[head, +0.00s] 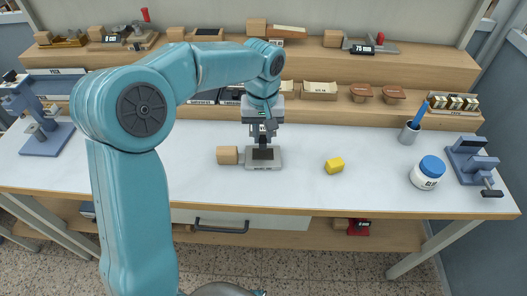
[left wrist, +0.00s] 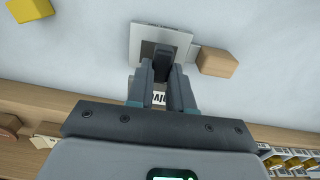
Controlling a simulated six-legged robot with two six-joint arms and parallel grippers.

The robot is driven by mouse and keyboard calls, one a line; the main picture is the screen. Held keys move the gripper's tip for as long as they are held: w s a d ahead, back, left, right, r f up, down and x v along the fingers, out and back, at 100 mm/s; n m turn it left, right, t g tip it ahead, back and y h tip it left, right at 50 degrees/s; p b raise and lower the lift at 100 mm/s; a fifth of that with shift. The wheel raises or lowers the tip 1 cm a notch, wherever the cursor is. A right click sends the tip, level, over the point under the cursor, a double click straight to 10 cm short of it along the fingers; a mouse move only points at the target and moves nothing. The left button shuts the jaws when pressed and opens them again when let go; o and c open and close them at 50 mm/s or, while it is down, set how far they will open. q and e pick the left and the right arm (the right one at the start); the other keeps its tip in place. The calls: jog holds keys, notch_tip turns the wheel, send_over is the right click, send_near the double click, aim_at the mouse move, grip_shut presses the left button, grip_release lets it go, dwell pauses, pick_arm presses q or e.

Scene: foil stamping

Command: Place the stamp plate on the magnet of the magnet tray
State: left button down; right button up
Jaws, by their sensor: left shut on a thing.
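The magnet tray (head: 276,164) is a flat grey metal plate with a wooden handle (head: 228,155) at its left, lying on the white table. A dark square magnet (head: 263,155) sits in its middle. My left gripper (head: 264,136) points down just above the magnet. In the left wrist view, the fingers of my left gripper (left wrist: 162,82) are shut on a dark, narrow piece, the stamp plate (left wrist: 162,65), in front of the tray (left wrist: 149,35). A small white label with black letters shows between the fingers. Whether the plate touches the magnet cannot be told. My right gripper is not in view.
A yellow block (head: 334,165) lies to the right of the tray. A white jar with a blue lid (head: 428,172), a grey cup (head: 408,134) and a blue-grey press (head: 470,163) stand farther right. Wooden shelves (head: 315,117) run along the back. The table's front is clear.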

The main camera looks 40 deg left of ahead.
aim_at(263, 159)
pick_arm(q)
notch_tip(263, 159, down, 2)
jog(key=shift+a+f, duration=0.1)
notch_tip(263, 159, down, 4)
jog(key=shift+r, duration=0.2)
jog(key=shift+f, duration=0.4)
jog(key=shift+r, duration=0.1)
jog(key=c, duration=1)
grip_release()
jog(key=shift+f, duration=0.25)
jog(key=shift+r, duration=0.1)
